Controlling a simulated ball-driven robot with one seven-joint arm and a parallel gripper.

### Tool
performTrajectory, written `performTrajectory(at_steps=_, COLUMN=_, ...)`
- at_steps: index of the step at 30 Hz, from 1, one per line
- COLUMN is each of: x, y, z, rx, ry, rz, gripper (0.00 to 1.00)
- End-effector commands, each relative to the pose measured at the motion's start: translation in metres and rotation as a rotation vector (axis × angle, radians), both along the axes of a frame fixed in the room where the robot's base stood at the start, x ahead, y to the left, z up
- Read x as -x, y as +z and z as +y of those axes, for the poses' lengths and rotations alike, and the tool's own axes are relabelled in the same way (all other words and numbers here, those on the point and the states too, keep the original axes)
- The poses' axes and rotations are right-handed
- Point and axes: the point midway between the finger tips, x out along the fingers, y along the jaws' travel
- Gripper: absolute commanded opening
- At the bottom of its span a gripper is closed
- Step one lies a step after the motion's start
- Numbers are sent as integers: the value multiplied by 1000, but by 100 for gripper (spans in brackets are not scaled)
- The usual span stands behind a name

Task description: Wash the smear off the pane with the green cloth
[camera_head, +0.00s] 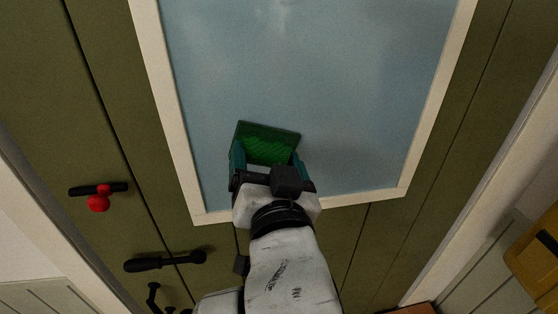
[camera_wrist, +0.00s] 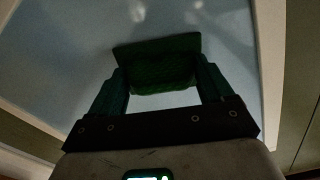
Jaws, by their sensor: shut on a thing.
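The pane (camera_head: 300,70) is a pale blue-grey sheet in a cream frame, set in an olive-green panelled surface. It also fills much of the wrist view (camera_wrist: 60,60). My gripper (camera_head: 266,158) is at the lower left part of the pane, its fingers pointing at it. In the wrist view my gripper (camera_wrist: 158,84) is shut on the green cloth (camera_wrist: 150,48), which spans both fingers. The cloth (camera_head: 268,132) is close to the glass; I cannot tell whether it touches. Faint pale patches show higher on the pane; I cannot tell smear from reflection.
A red knob on a black bar (camera_head: 98,198) and a black handle (camera_head: 165,261) are on the green panelling left of the frame. A yellow object (camera_head: 535,262) is at the lower right. The pane above the cloth is clear of objects.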

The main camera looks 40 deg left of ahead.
Motion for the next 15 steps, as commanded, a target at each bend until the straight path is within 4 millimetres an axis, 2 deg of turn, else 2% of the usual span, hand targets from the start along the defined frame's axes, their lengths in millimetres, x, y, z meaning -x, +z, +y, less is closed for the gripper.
performTrajectory(at_steps=1, x=4, y=-2, z=6, rx=3, ry=14, rz=4, gripper=56)
performTrajectory(at_steps=8, x=5, y=-2, z=7, rx=3, ry=18, rz=5, gripper=56)
performTrajectory(at_steps=15, x=15, y=-1, z=-7, rx=3, ry=14, rz=5, gripper=56)
